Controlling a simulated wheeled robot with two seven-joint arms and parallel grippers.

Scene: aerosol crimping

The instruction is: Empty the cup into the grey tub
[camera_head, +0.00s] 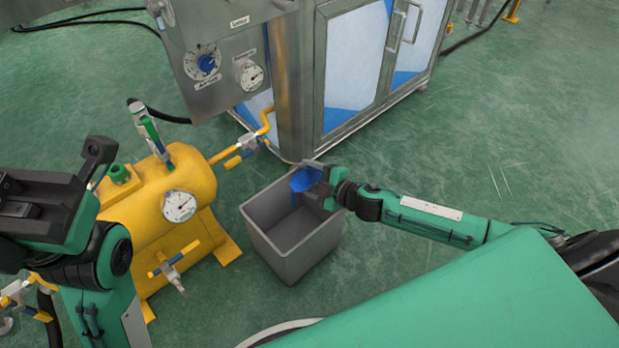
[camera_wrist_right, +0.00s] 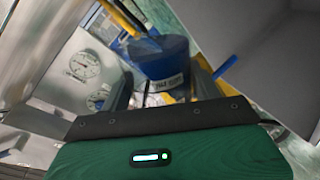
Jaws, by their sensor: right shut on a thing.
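The grey tub (camera_head: 285,242) stands open on the floor in the head view. My right gripper (camera_head: 325,186) is above the tub's back right rim and is shut on the blue cup (camera_head: 304,179). The cup is tilted over the tub opening, with a thin blue streak below its left side. In the right wrist view the cup (camera_wrist_right: 160,62) sits between the fingers, and a blue streak shows to its right. The cup's inside is hidden. My left gripper (camera_head: 70,180) is at the left edge, away from the tub; its jaws are not clear.
A yellow tank (camera_head: 150,210) with a gauge and valves stands left of the tub. A steel cabinet (camera_head: 350,75) and a panel with a dial and gauge (camera_head: 225,65) stand behind it. The green floor to the right is clear.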

